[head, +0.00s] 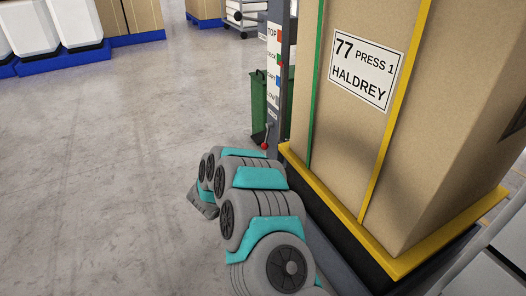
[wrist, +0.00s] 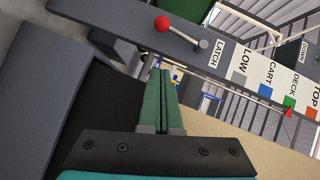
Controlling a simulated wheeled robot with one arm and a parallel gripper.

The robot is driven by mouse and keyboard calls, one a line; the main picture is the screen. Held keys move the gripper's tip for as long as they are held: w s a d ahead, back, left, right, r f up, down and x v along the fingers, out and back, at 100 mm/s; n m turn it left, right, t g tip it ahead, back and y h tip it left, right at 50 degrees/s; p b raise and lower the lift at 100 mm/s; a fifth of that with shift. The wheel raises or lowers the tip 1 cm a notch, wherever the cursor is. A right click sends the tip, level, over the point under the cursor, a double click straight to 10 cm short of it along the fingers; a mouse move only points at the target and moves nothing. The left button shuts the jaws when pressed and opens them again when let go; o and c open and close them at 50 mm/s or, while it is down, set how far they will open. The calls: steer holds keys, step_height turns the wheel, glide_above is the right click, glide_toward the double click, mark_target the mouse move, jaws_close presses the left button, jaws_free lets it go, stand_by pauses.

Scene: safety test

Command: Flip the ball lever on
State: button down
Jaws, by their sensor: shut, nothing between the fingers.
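The ball lever has a red ball (wrist: 162,23) on a thin metal rod (wrist: 185,35), which runs to a pivot on a grey post (wrist: 235,66) beside the word LATCH. In the wrist view the ball lies near the top, above and apart from my fingertips. My gripper (wrist: 161,74) shows its two green fingers together, with nothing between them. In the head view the red ball (head: 265,146) sits low on the post (head: 274,75), just beyond my arm. My fingers cannot be made out in the head view.
A tall strapped carton (head: 400,150) labelled "77 PRESS 1 HALDREY" stands on a yellow-edged platform (head: 345,228) right of the post. A green bin (head: 258,105) is behind the post. Colour-marked labels run along the post. The floor (head: 100,190) at left is clear.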

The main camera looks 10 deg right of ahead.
steer(key=w+a+f+x, duration=0.1)
steer(key=a+x, duration=0.1)
steer(key=x, duration=1)
steer(key=shift+w, duration=0.55)
steer(key=shift+d, duration=0.1)
